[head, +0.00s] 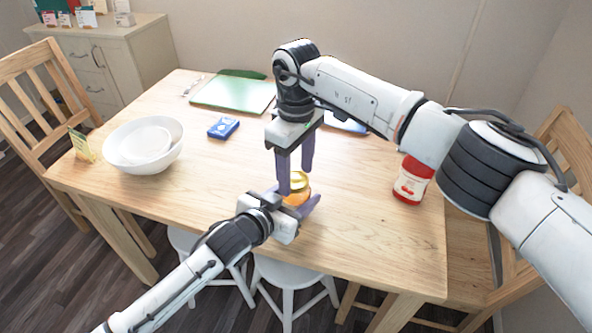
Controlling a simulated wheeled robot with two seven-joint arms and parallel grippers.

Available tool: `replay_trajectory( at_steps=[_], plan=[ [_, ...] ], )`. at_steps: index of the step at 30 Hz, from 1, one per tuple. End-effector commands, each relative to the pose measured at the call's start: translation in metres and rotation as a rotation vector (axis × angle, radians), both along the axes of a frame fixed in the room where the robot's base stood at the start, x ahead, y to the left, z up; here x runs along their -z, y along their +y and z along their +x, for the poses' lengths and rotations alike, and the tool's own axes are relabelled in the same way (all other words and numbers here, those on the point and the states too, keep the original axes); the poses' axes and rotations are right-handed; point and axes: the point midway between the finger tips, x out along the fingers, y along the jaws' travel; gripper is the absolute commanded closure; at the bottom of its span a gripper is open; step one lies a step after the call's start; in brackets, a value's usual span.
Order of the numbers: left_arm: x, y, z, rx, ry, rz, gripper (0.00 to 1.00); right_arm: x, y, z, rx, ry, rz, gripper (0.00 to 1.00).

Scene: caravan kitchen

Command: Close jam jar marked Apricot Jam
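The apricot jam jar (297,198) is a small orange jar near the front edge of the table; its label is not readable from here. A gold lid (301,181) is at its top; whether it is seated or just above the rim is hidden. My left gripper (298,206) reaches in from the front left, with its fingers around the jar body; it looks shut on the jar. My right gripper (296,181) points down from above, one finger at the lid's near left side and the other at its far side; it looks shut on the lid.
The table's front right is clear.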

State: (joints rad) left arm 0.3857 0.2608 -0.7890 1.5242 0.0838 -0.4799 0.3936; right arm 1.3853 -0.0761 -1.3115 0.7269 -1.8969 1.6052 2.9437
Motion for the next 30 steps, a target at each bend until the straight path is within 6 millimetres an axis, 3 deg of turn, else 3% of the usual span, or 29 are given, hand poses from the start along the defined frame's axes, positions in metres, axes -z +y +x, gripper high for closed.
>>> replay_trajectory(
  at_steps=[11, 22, 30],
  plan=[
    [0.001, 0.001, 0.000, -0.001, 0.002, 0.003, 1.00, -0.001, 0.000, 0.000, -0.001, 0.000, 0.000, 0.35],
    [0.002, 0.001, 0.000, 0.000, 0.001, 0.003, 1.00, -0.042, 0.000, 0.000, -0.001, -0.001, 0.000, 0.35],
    [0.001, 0.001, 0.000, 0.000, 0.001, 0.003, 1.00, -0.044, 0.000, 0.000, -0.001, 0.001, 0.000, 0.37]
  ],
)
